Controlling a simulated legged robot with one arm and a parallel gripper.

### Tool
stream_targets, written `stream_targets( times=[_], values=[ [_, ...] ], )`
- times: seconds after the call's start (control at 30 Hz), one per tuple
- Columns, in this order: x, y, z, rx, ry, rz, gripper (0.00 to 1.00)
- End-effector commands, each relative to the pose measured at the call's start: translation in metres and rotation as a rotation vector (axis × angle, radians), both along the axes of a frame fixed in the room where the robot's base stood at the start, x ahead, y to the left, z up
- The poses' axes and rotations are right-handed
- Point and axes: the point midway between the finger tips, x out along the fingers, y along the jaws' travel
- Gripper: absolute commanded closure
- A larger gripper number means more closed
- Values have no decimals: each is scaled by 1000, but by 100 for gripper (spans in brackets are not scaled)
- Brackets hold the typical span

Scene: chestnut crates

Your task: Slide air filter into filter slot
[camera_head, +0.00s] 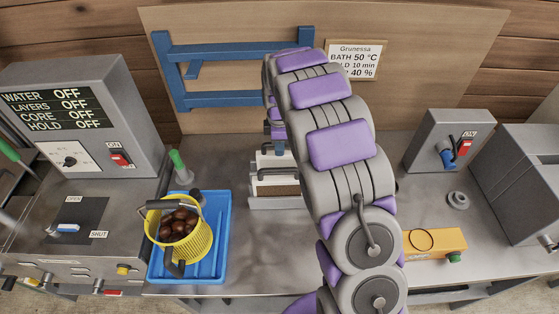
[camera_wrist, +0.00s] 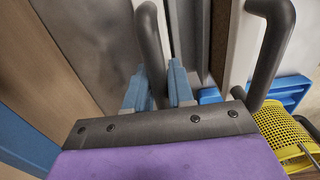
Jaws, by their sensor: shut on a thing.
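My gripper (camera_head: 277,142) is at the back middle of the bench, mostly behind my purple and grey arm. In the wrist view its blue fingers (camera_wrist: 160,88) are shut on a dark bar handle (camera_wrist: 150,42), which looks like the air filter's handle. The filter body is largely hidden. Below the gripper in the head view stands a low pale housing (camera_head: 258,203) with a brown front and a dark handle (camera_head: 276,171). A second dark handle on a white panel (camera_wrist: 240,45) shows in the wrist view. I cannot see the slot opening or how far the filter is in it.
A yellow basket (camera_head: 194,246) of chestnuts stands in a blue tray (camera_head: 224,240) left of the housing. A control box (camera_head: 84,115) is at left, a switch box (camera_head: 430,140) at right. An orange block (camera_head: 425,243) lies right of my arm. A blue rack (camera_head: 215,99) hangs behind.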

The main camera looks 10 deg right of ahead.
Motion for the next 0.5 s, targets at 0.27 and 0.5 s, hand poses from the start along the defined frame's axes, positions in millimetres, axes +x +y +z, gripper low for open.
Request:
stream_targets(
  times=[0.27, 0.5],
  values=[
    [0, 0, 10, 2, -2, 0, 100],
    [0, 0, 49, 3, -4, 0, 100]
  ],
)
